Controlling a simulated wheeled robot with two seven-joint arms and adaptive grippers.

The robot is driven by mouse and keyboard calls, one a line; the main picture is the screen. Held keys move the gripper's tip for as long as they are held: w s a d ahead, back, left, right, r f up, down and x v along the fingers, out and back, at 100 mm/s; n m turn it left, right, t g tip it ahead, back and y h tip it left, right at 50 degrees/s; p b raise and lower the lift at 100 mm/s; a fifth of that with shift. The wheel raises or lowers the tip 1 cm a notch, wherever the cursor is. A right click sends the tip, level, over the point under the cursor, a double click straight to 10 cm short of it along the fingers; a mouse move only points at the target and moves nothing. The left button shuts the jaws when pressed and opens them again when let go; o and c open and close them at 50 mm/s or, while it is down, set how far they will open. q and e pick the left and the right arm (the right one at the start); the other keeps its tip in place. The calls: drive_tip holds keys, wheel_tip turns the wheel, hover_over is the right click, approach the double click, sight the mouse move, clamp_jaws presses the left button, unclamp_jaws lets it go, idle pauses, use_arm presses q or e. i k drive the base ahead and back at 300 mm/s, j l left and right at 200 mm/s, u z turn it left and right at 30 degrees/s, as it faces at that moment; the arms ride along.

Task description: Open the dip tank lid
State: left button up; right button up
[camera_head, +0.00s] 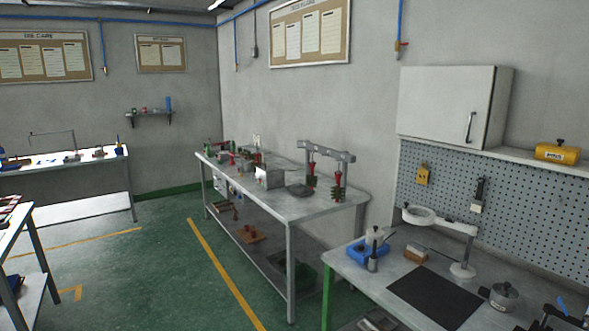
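No vessel is clearly marked as the dip tank. A small round metal pot (504,297) with a dark knob on top stands at the right of the near bench (398,277). Its lid looks shut. A boxy silver container (270,178) stands on the middle bench (312,209); it is too small to tell whether it has a lid. Neither of my grippers shows in the head view.
A black mat (436,297), a ring lamp on a stand (463,268) and a blue-based device (369,252) occupy the near bench. A wall cabinet (450,105) hangs above. Green floor (170,260) is open between the benches.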

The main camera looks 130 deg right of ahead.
sight(272, 167)
drive_tip(key=z, duration=4.1)
drive_tip(key=u, duration=0.3)
drive_tip(key=i+u, duration=0.1)
drive_tip(key=i, duration=3.35)
drive_tip(key=i+z, duration=0.1)
drive_tip(key=i, duration=0.5)
drive_tip(key=i+j+z, duration=0.15)
drive_tip(key=i, duration=0.45)
drive_tip(key=i+j+z, duration=0.1)
drive_tip(key=i, duration=0.5)
